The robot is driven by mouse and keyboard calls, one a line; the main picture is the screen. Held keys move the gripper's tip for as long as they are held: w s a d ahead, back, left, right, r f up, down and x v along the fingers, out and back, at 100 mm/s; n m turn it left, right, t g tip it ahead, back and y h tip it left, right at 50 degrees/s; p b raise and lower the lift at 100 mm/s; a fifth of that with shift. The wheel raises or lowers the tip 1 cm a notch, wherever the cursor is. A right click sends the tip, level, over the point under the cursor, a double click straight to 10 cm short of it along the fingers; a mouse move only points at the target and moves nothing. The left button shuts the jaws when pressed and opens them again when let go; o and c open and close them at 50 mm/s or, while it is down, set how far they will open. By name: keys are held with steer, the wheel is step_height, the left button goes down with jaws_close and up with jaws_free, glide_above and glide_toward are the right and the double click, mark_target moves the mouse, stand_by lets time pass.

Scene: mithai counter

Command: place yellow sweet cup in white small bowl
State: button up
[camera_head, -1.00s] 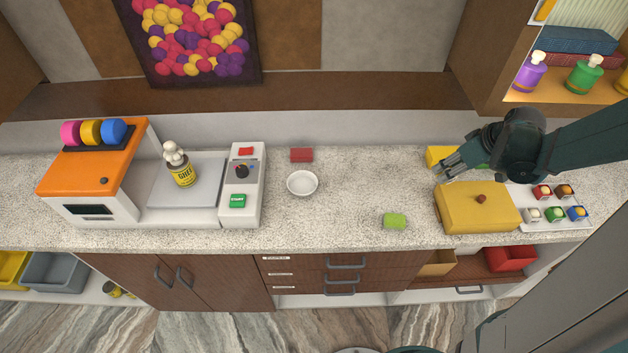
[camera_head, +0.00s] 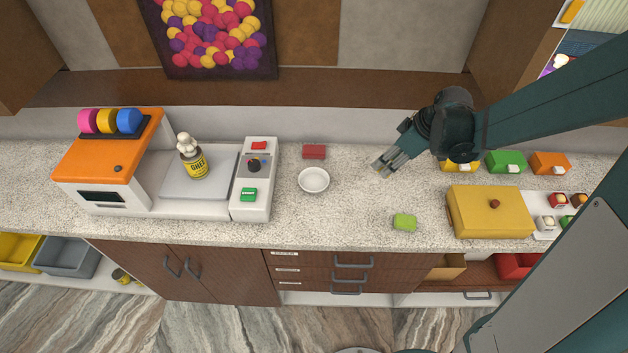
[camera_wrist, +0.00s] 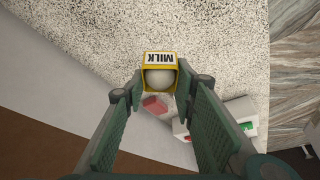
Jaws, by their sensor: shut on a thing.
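My gripper (camera_head: 384,165) is over the back part of the counter, right of the white small bowl (camera_head: 314,180). In the wrist view my gripper (camera_wrist: 160,85) is shut on the yellow sweet cup (camera_wrist: 147,76), which has a "MILK" label and a round whitish sweet inside. The cup is held between the fingertips, apart from the bowl. In the head view the cup is too small or hidden to make out. The bowl looks empty and stands on the speckled counter. I cannot make it out in the wrist view.
The control panel (camera_head: 254,178) and ghee jar (camera_head: 195,163) stand left. A yellow box (camera_head: 490,212) stands right. The counter between bowl and gripper is clear.

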steer(key=w+a+n+g+b, duration=0.1)
steer(key=w+a+n, duration=0.2)
steer(key=a, duration=0.7)
steer(key=n+g+y+b, duration=0.1)
steer(key=n+g, duration=0.1)
steer(key=n, duration=0.2)
glide_above(308, 183)
steer(key=d, duration=0.2)
steer(key=shift+w+a+f, duration=0.1)
steer(key=shift+f, duration=0.7)
steer(key=shift+f, duration=2.9)
steer(key=shift+f, duration=0.15)
steer(key=shift+f, duration=1.95)
steer(key=shift+f+b, duration=0.2)
steer(key=shift+b, duration=0.3)
steer(key=o, duration=0.6)
